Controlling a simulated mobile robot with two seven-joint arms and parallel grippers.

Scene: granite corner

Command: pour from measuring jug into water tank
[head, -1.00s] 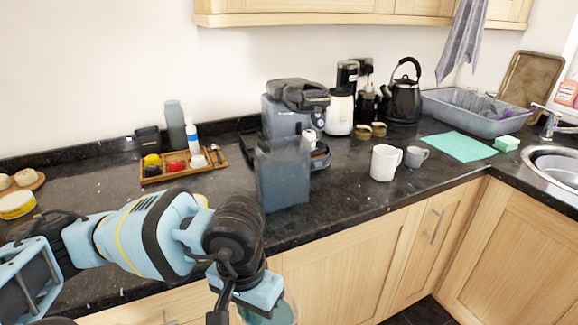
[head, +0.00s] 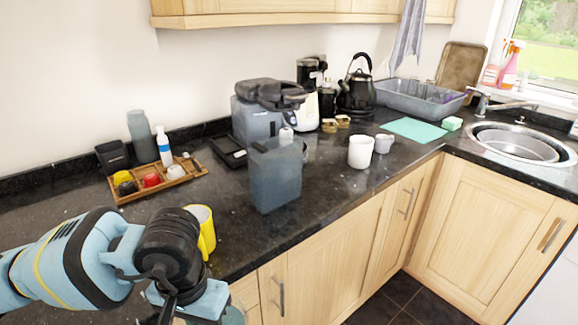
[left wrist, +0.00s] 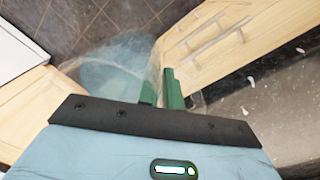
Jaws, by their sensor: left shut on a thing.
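The water tank (head: 275,180), a translucent grey box, stands upright on the dark counter in front of the coffee machine. My left gripper (left wrist: 161,92) is shut on the measuring jug (left wrist: 118,68), a clear vessel with bluish-green liquid, held over the floor in front of the cabinets. In the head view only a small part of the jug (head: 234,317) shows at the bottom edge, left of and below the tank. The fingertips are hidden there behind my wrist. My right gripper is not in view.
A yellow mug (head: 203,228) stands near the counter edge, beside my left arm. A wooden tray (head: 160,179) with small pots lies behind it. The coffee machine (head: 258,115) is behind the tank. White mugs (head: 361,152) stand right of the tank. Counter between yellow mug and tank is clear.

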